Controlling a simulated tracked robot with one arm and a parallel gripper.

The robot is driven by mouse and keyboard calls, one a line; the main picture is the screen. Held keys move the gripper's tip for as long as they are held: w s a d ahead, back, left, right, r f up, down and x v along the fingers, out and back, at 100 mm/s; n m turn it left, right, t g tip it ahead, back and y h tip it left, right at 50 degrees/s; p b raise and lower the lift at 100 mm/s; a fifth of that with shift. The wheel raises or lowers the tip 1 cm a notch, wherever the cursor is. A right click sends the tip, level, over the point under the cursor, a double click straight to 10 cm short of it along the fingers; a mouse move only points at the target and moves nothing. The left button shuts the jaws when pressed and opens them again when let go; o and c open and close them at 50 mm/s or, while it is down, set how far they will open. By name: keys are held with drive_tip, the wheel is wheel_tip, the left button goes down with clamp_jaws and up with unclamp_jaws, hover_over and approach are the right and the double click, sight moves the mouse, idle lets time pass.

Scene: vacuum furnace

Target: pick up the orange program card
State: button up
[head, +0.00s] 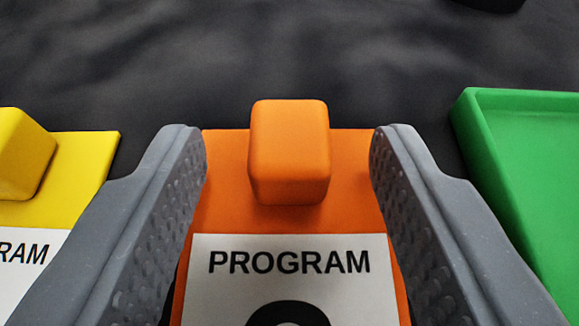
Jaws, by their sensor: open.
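The orange program card (225,214) lies on a dark surface in the middle of the head view. It has a raised orange block (289,150) near its far edge and a white label reading "PROGRAM" with the top of a dark character below; the near end is cut off by the frame. My gripper (288,150) is open, with one grey finger on each side of the block. Gaps show between the block and both fingers. The fingers overlap the card's side edges in the view; whether they touch the card I cannot tell.
A yellow program card (85,185) with its own block lies to the left, partly behind the left finger. A green tray (530,150) with a raised rim stands to the right, close to the right finger. The dark surface beyond the card is mostly clear; a black object (490,3) shows at the top right.

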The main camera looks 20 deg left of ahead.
clamp_jaws()
